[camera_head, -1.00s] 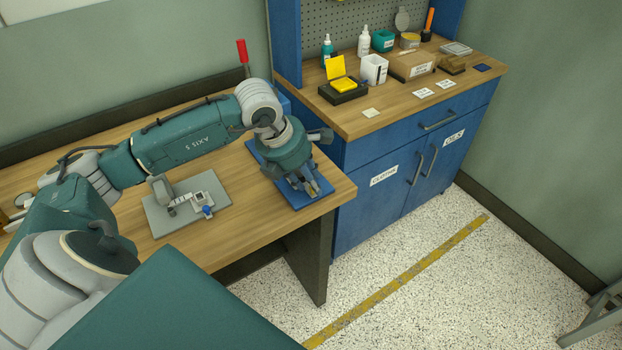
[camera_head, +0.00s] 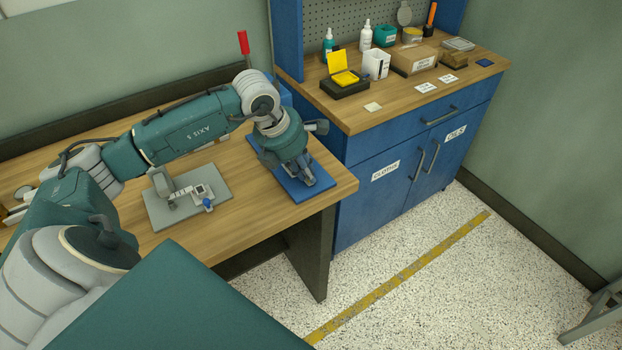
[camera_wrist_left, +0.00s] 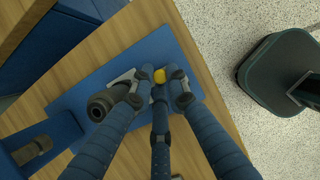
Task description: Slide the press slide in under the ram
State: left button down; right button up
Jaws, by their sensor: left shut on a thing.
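My left gripper (camera_head: 304,181) reaches down over the front of the press's blue base plate (camera_head: 270,163) on the bench. In the left wrist view its blue fingers (camera_wrist_left: 160,82) close around a small yellow piece. This piece appears to be the knob of the press slide (camera_wrist_left: 122,78), whose grey metal edge shows beside the fingers. A dark round part (camera_wrist_left: 99,106) stands just left of the fingertips. The press's red lever handle (camera_head: 243,42) stands up behind my arm. My wrist hides most of the press in the head view, and the ram cannot be made out clearly. My right gripper is out of view.
A blue cabinet (camera_head: 350,205) with bottles and boxes on top stands to the right. The bench's front edge is close to the base plate.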

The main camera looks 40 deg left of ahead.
pick_arm(q)
jog(key=w+a, duration=0.1)
jog(key=w+a+b, duration=0.1)
jog(key=a, duration=0.1)
jog(key=shift+a+r, duration=0.1)
jog(key=shift+a, duration=0.1)
jog(key=shift+a+r, duration=0.15)
jog(key=shift+a, duration=0.2)
jog(key=shift+w, duration=0.1)
jog(key=c, duration=1.7)
grip_release()
jog(key=shift+d, duration=0.1)
jog(key=shift+c, duration=0.2)
jog(key=shift+d, duration=0.1)
jog(key=shift+r, duration=0.15)
jog(key=v, duration=1.1)
jog(key=shift+s+r, duration=0.3)
jog(key=shift+s, duration=0.05)
